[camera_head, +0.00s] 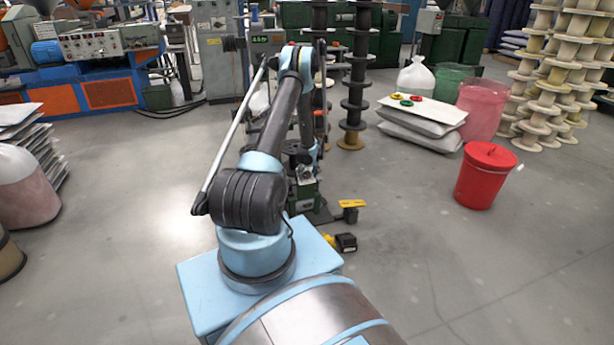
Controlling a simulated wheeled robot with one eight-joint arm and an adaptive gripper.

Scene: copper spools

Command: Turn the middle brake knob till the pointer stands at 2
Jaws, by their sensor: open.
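A stand with dark spools on upright posts (356,75) is behind my arm. Its lower green base (304,194) shows beside my arm. My arm rises from the light-blue base, bends at the top and runs down toward the stand. My gripper (306,173) appears small and partly covered near the green base. I see nothing held in it.
A yellow-topped part (352,204) and a small black and yellow thing (345,242) are low beside the stand. A red bin (485,175) and sacks (420,132) with coloured rings are at the right.

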